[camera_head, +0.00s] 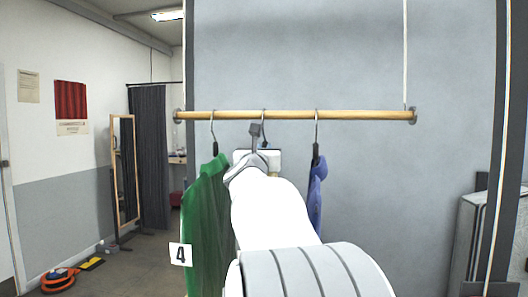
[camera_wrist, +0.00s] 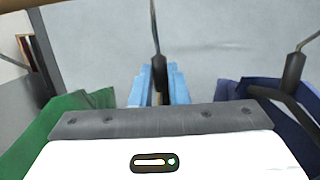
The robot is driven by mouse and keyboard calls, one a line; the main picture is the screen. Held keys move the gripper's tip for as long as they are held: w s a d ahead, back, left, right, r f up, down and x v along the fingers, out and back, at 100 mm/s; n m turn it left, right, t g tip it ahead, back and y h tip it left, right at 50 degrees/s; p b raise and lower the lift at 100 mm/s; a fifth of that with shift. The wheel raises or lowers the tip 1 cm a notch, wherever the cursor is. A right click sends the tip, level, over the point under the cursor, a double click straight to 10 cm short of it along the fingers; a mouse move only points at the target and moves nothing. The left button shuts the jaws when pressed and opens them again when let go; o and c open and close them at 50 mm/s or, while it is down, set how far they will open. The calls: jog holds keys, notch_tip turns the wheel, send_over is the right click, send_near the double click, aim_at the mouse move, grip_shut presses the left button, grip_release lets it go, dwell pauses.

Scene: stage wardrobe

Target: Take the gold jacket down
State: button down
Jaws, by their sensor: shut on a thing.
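In the wrist view my gripper (camera_wrist: 159,88) has its light blue fingers shut on the dark neck of the middle hanger (camera_wrist: 155,45). In the head view this hanger's hook (camera_head: 263,116) is on the wooden rail (camera_head: 290,115), and my white arm covers most of what is below. No gold jacket can be made out clearly; only a small yellowish patch (camera_head: 273,173) shows beside my wrist. A green garment (camera_head: 205,220) hangs to the left, with a card marked 4 (camera_head: 181,254). A blue garment (camera_head: 316,195) hangs to the right.
Both neighbouring garments hang close on either side of my gripper. A grey wall (camera_head: 350,60) stands behind the rail. At the left are a standing mirror (camera_head: 127,170), a dark curtain (camera_head: 150,150) and an orange round item (camera_head: 58,280) on the floor.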

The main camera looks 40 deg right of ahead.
jog(key=shift+f, duration=0.15)
jog(key=shift+w+d+r+p, duration=0.1)
jog(key=shift+r+p, duration=0.15)
jog(key=shift+r, duration=0.15)
jog(key=shift+w+d+r+p, duration=0.1)
jog(key=shift+r+p, duration=0.15)
jog(key=shift+r, duration=0.1)
jog(key=shift+s+a+r+p, duration=0.15)
jog(key=shift+r+p, duration=0.3)
jog(key=shift+r, duration=0.5)
jog(key=shift+s, duration=0.1)
jog(key=r+b+v, duration=0.1)
jog(key=v, duration=0.7)
jog(key=shift+s+a+r, duration=0.2)
jog(key=shift+a+r, duration=0.05)
jog(key=shift+a, duration=0.15)
jog(key=shift+s+a, duration=0.1)
jog(key=r+v, duration=0.3)
jog(key=v, duration=1.1)
jog(key=shift+s+a, duration=0.3)
jog(key=shift+a, duration=0.1)
